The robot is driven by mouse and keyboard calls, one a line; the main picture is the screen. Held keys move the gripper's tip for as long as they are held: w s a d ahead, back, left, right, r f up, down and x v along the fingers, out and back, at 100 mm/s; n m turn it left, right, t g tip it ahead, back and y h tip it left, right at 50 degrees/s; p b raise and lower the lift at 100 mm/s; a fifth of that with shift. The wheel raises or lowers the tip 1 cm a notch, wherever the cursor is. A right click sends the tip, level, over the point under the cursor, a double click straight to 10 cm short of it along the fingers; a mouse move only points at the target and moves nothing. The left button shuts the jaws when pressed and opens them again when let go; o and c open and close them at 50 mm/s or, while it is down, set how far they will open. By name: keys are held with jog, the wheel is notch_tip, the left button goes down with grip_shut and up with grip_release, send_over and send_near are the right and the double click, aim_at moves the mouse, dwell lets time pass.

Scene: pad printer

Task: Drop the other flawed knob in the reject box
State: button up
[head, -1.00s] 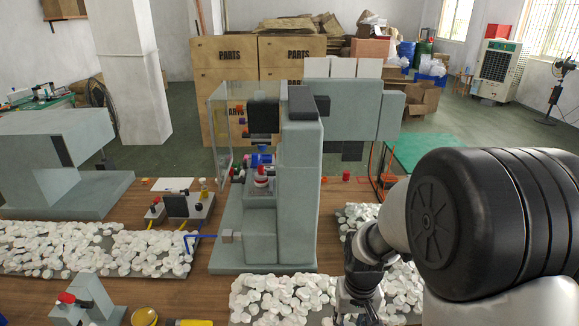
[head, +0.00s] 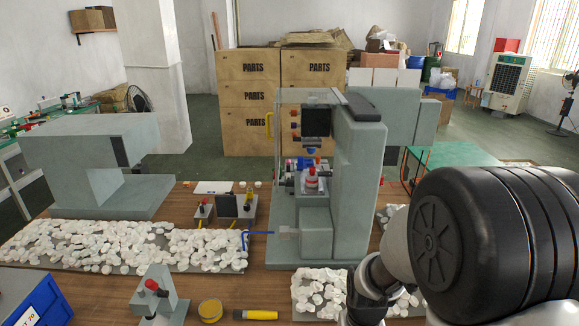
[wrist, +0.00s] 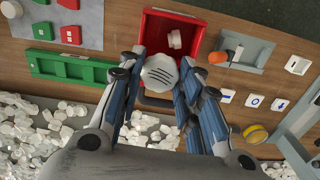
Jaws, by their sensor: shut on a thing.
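My gripper (wrist: 160,82) is shut on a white round knob (wrist: 159,70) with dark marks on its face, as the wrist view shows. The knob sits between the fingertips, just by the near edge of the red reject box (wrist: 153,33). Another white knob (wrist: 174,39) lies inside that box, by its right side. The height of the held knob above the box is hard to tell. In the head view my gripper and the red box cannot be made out.
Heaps of white parts (head: 110,245) cover trays on the wooden table. The pad printer (head: 350,190) stands mid-table. In the wrist view a green tray (wrist: 70,66) lies left of the box and a grey stand with an orange-tipped part (wrist: 222,57) right of it.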

notch_tip(320, 180, down, 4)
jog(key=b, duration=0.3)
jog(key=shift+a, duration=0.1)
jog(key=o, duration=0.8)
jog(key=shift+o, duration=0.2)
jog(key=shift+r, duration=0.1)
notch_tip(320, 180, up, 12)
jog(key=shift+f, duration=0.1)
